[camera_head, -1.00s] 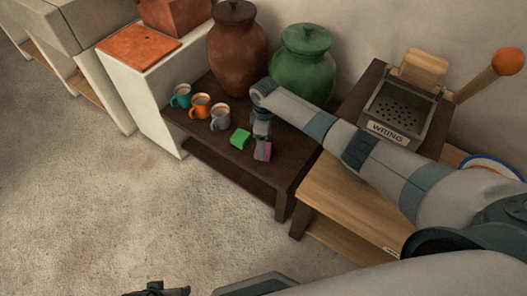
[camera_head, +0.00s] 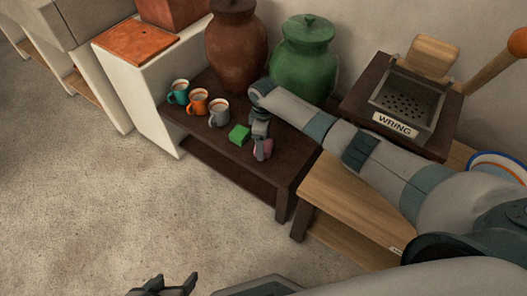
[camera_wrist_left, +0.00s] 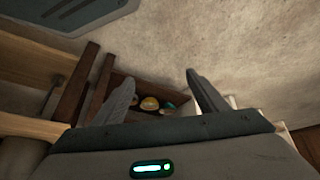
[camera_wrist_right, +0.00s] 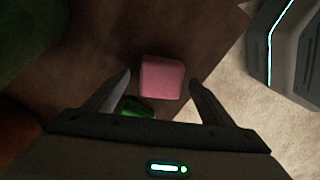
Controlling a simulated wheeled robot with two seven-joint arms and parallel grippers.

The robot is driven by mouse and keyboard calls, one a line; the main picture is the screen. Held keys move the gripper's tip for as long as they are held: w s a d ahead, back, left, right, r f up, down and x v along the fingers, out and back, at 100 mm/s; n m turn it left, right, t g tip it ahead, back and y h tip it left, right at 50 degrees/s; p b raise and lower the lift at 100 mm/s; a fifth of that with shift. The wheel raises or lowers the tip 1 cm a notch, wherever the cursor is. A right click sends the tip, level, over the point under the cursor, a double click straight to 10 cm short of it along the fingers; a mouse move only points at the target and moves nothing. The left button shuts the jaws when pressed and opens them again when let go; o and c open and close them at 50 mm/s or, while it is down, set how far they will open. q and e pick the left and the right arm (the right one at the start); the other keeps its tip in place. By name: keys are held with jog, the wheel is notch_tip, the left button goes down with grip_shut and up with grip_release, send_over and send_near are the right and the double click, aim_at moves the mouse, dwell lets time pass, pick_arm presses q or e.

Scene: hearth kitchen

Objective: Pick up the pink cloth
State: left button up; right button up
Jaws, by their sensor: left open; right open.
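The pink cloth (camera_wrist_right: 162,77) is a small folded block on the dark low table (camera_head: 290,180). In the right wrist view it lies between the fingertips of my right gripper (camera_wrist_right: 160,77), with gaps on both sides. In the head view my right gripper (camera_head: 261,152) points down over the cloth (camera_head: 268,146) and hides part of it. The right gripper is open and holds nothing. My left gripper (camera_head: 168,288) is open and empty at the bottom edge of the head view, over the floor, far from the cloth.
A green block (camera_head: 240,134) lies just left of the cloth. Teal (camera_head: 178,92), orange (camera_head: 198,102) and grey (camera_head: 219,113) mugs stand further left. Brown (camera_head: 236,45) and green (camera_head: 303,58) jars stand behind. A wringer (camera_head: 405,100) is at right.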

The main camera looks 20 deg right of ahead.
jog(key=shift+f+b, duration=0.5)
jog(key=shift+f, duration=0.25)
pick_arm(q)
jog(key=shift+w+d+r+t+h, duration=0.15)
jog(key=shift+w+d+t+h, duration=0.15)
jog(key=shift+d, duration=0.35)
jog(key=shift+w+d+r+t+h, duration=0.2)
jog(key=shift+w+d+t, duration=0.2)
jog(key=shift+d, duration=0.2)
jog(key=shift+f, duration=0.1)
pick_arm(e)
jog(key=c, duration=1.3)
